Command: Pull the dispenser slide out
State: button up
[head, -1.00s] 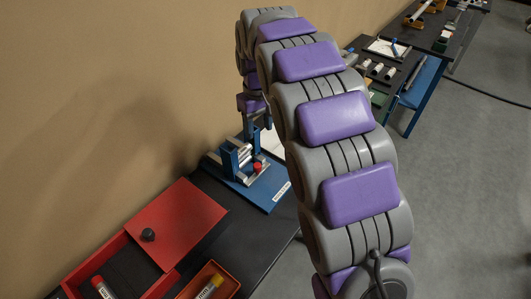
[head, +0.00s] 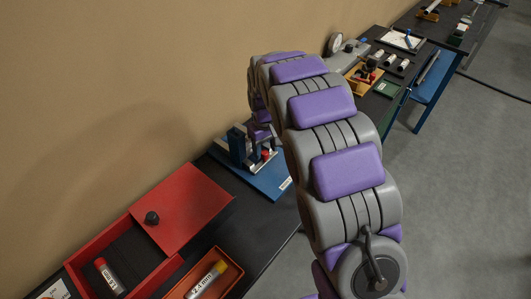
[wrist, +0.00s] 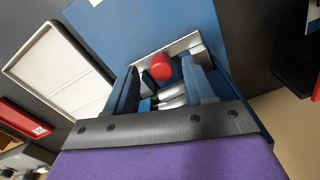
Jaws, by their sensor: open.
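The dispenser has a blue base plate (head: 278,183) on the black table, with blue uprights (head: 236,148) toward the wall. Its metal slide (head: 260,164) carries a red knob (head: 267,153). In the wrist view the red knob (wrist: 161,67) sits ahead of my gripper, beside the silver slide plate (wrist: 196,42). My gripper (wrist: 160,88) is open over the dispenser. Dark blue parts flank the knob; I cannot tell clearly which are fingers and which are uprights. No grip on the knob shows. In the head view my arm partly hides the dispenser.
A red box (head: 88,258) with a sliding lid and black knob stands front left, beside an orange tray (head: 230,272) holding a tube. Further tables with tools (head: 402,40) run along the wall at back right. A white tray (wrist: 40,72) lies near the dispenser. Open floor is at right.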

jog(key=shift+a+f, duration=0.15)
jog(key=shift+f, duration=0.95)
jog(key=shift+c, duration=0.5)
grip_shut()
